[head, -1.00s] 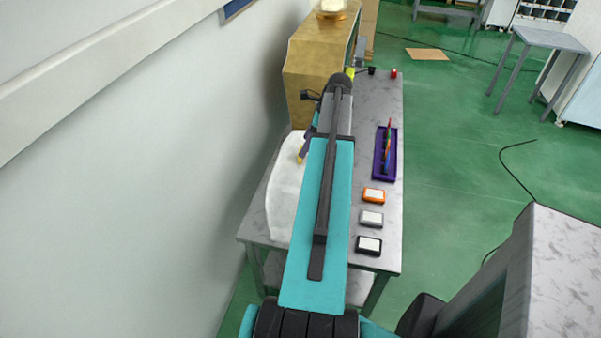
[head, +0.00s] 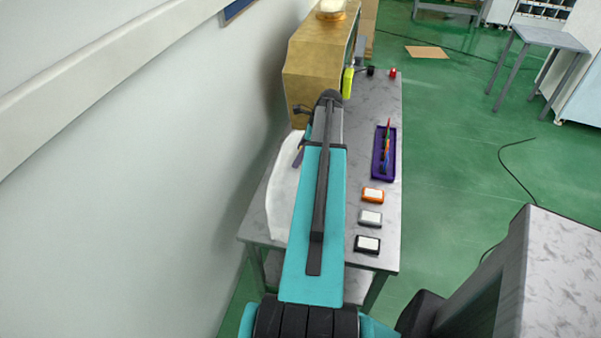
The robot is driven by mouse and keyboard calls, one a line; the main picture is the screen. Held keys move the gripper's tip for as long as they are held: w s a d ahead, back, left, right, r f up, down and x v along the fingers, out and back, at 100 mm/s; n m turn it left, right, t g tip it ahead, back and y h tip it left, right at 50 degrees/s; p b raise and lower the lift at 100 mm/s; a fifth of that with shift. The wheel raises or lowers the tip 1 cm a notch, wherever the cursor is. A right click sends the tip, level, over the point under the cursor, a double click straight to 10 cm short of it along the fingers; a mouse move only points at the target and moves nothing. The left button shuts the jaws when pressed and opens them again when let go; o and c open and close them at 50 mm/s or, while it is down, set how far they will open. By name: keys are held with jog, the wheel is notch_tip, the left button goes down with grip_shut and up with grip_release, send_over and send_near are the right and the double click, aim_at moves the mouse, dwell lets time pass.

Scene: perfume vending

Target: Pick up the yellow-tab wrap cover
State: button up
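A white sheet-like cover (head: 281,205) lies along the left side of the grey table, partly hidden behind my teal arm link. No yellow tab shows on it at this moment. My gripper (head: 298,158) is mostly hidden behind my arm; only a small dark purple-grey part shows at the link's left edge, over the upper part of the white cover. I cannot tell whether it touches the cover or whether its fingers are open.
A tan box-like machine (head: 306,75) stands at the table's back left, with a yellow-green item (head: 348,82) beside it. A purple tray (head: 377,167) and orange (head: 372,195), grey (head: 370,218) and black (head: 367,244) small blocks line the right side. The wall is close on the left.

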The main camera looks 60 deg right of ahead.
jog(key=c, duration=1.5)
jog(key=shift+r, duration=0.1)
jog(key=shift+r+b, duration=1.1)
jog(key=shift+r, duration=3.85)
jog(key=shift+a, duration=0.1)
